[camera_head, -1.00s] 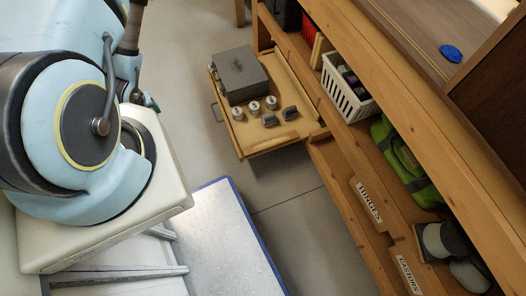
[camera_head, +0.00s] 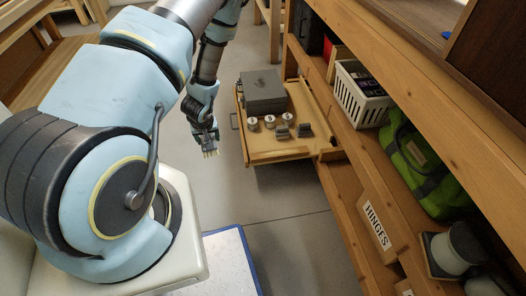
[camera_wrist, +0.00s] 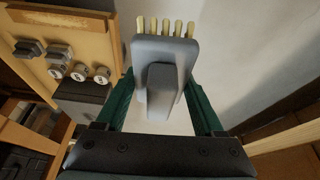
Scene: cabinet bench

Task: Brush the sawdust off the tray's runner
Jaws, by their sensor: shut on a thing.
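My gripper (camera_head: 207,138) is shut on a grey brush (camera_wrist: 165,50) with a row of pale bristle tufts. In the wrist view, its green fingers stand either side of the brush's handle. The bristles point away from my gripper over the floor. The pulled-out wooden tray (camera_head: 270,156) is to the right of my gripper in the head view, and the brush is apart from it. The tray also shows in the wrist view (camera_wrist: 95,42). The tray's runner appears to be along its right side (camera_head: 312,103). I cannot make out sawdust on it.
The tray carries a grey box (camera_head: 263,91), several labelled round pieces (camera_head: 269,121) and grey blocks (camera_head: 304,130). A white basket (camera_head: 359,97), green bag (camera_head: 420,170) and HINGES bin (camera_head: 375,222) sit in the cabinet at right. Floor left of the tray is clear.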

